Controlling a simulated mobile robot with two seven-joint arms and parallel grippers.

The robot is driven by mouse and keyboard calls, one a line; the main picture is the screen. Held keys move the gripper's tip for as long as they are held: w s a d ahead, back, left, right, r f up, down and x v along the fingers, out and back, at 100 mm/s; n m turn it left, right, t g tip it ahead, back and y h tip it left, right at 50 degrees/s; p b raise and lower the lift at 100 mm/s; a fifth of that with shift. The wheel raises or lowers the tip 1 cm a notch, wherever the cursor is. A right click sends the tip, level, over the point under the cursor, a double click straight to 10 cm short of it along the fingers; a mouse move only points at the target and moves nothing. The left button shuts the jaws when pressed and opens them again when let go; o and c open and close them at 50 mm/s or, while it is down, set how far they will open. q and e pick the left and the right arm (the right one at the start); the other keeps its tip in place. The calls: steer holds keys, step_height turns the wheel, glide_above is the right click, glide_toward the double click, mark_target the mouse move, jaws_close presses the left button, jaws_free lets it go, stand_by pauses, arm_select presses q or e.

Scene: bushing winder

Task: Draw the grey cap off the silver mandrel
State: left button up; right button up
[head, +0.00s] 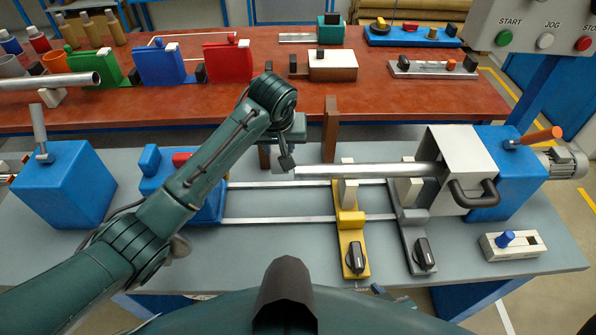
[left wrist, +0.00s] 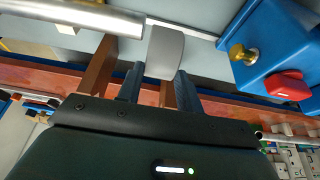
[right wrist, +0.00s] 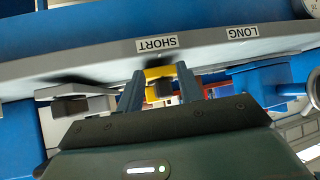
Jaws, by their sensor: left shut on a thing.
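The silver mandrel (head: 370,171) lies level above the bench, running left from the white housing. The grey cap (left wrist: 165,53) is at its free left end, between the fingers of my left gripper (left wrist: 156,88), which is shut on it. In the head view my left arm partly hides the cap. My right gripper (right wrist: 159,95) is open below the bench's front edge, apparently empty, with a yellow support's black knob (right wrist: 161,88) seen between its fingers.
A yellow support (head: 351,225) and a grey support (head: 412,220) stand under the mandrel on two rails (head: 270,219). A blue block with a red part (head: 182,158) is left of the cap. A red table (head: 440,105) with fixtures is behind. The bench's front edge carries SHORT (right wrist: 157,45) and LONG labels.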

mark_target(279, 152)
arm_select(q)
steer(key=shift+r, duration=1.55)
